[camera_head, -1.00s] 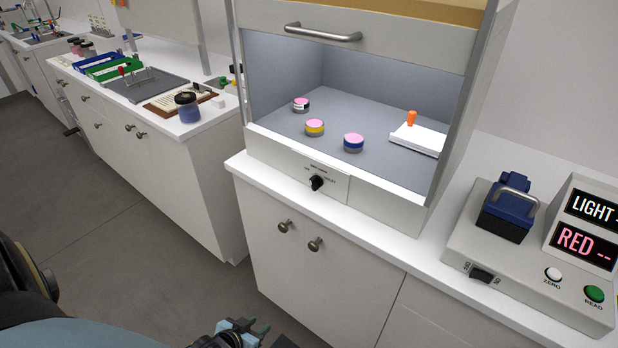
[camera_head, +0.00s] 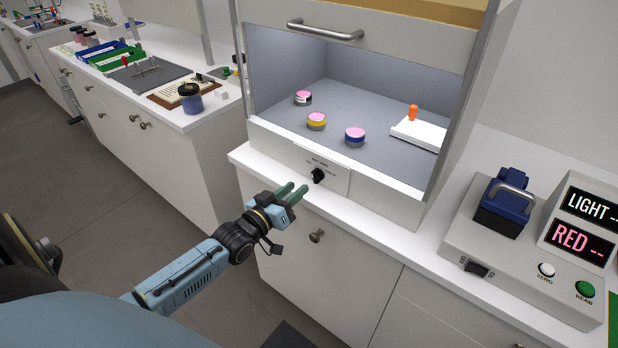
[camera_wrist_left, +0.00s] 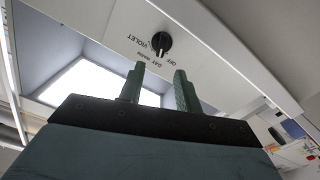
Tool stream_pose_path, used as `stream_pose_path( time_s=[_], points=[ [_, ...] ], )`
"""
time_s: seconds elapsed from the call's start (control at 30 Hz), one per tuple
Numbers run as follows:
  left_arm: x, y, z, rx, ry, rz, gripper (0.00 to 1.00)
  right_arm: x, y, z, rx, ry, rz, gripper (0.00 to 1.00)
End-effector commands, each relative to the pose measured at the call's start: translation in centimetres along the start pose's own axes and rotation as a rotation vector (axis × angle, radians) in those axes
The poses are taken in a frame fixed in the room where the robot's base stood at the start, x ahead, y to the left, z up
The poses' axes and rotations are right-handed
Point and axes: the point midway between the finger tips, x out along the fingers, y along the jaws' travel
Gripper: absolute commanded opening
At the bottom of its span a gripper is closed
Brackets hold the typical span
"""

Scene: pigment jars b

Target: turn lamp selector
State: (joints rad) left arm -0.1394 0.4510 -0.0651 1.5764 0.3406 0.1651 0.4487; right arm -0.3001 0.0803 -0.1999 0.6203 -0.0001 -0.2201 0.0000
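The lamp selector (camera_head: 318,175) is a small black knob on the white front panel below the hood opening. It also shows in the left wrist view (camera_wrist_left: 161,42), with the words OFF, DAY and VIOLET around it. My left gripper (camera_head: 293,192) is in front of the panel, just left of and below the knob, and does not touch it. In the left wrist view its two green fingers (camera_wrist_left: 157,85) stand apart with nothing between them, and the knob lies beyond their tips. My right gripper is not in view.
Three pink-lidded jars, one with a yellow band (camera_head: 316,121) and one with a blue band (camera_head: 355,137), stand inside the hood near a white block with an orange peg (camera_head: 413,113). A meter (camera_head: 520,245) stands at the right. Cupboard knobs (camera_head: 316,236) protrude below.

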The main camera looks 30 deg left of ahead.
Motion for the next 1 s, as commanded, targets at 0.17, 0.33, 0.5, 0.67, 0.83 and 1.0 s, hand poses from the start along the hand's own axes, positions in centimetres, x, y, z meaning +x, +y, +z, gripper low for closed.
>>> stream_pose_path(
  time_s=[0.17, 0.33, 0.5, 0.67, 0.83, 1.0],
  points=[
    [3.3, 0.0, 0.0, 0.001, 0.001, 0.0, 0.34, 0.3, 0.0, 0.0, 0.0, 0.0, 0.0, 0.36],
    [5.5, 0.0, 0.0, 0.001, 0.0, 0.0, 0.34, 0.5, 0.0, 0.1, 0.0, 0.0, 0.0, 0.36],
    [6.5, 0.0, 0.1, 0.001, -0.001, -0.001, 0.34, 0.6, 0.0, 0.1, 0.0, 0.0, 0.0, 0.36],
    [6.6, 0.0, 0.1, 0.001, -0.002, -0.001, 0.34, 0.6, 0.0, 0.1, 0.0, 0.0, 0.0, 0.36],
    [6.6, 0.0, 0.1, 0.001, -0.002, -0.001, 0.32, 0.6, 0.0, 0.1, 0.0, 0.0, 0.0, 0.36],
    [6.6, 0.0, 0.1, 0.001, -0.002, -0.001, 0.1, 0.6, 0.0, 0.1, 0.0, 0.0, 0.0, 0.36]
  ],
)
